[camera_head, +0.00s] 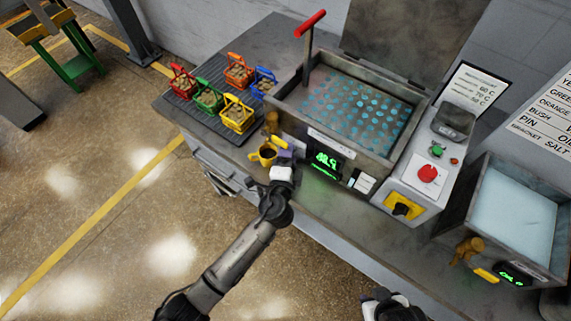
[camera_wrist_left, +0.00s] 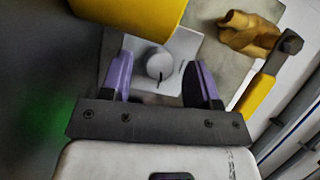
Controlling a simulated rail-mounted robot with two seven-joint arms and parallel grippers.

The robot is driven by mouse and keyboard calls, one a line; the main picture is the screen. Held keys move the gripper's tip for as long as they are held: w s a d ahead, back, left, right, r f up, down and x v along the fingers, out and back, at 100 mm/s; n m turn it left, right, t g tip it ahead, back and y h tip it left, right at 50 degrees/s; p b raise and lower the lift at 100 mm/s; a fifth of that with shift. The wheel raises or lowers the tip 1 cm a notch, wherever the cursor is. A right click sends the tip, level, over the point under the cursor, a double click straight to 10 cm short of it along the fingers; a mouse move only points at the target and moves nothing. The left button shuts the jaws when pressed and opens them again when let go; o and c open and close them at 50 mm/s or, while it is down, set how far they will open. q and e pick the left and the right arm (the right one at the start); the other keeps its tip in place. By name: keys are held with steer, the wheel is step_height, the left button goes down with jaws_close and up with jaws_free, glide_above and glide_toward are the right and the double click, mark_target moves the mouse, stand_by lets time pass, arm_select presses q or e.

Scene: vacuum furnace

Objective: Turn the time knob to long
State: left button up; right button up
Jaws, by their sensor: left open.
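In the left wrist view, a round grey knob (camera_wrist_left: 160,64) with a dark pointer line sits on a pale plate (camera_wrist_left: 187,48) with small markings too blurred to read. My left gripper (camera_wrist_left: 160,78) is open, with its purple fingers on either side of the knob. Contact cannot be made out. In the head view, my left gripper (camera_head: 286,158) is at the front of the tank unit (camera_head: 300,125), left of the green display (camera_head: 326,161); the knob is hidden there. My right gripper (camera_head: 388,303) is at the bottom edge, away from the panel, its fingers unclear.
A yellow cup-like part (camera_head: 267,155) and a brass valve (camera_head: 271,122) are close to my left gripper. Several coloured baskets (camera_head: 208,99) stand at left. A control box with a red button (camera_head: 428,173) and yellow switch (camera_head: 403,207) is right of the tank.

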arm_select(q)
steer(key=s+a, duration=0.2)
steer(key=s, duration=1.1)
steer(key=shift+s+a+r+p, duration=0.15)
steer(key=shift+s+a+p, duration=0.1)
steer(key=shift+p, duration=0.1)
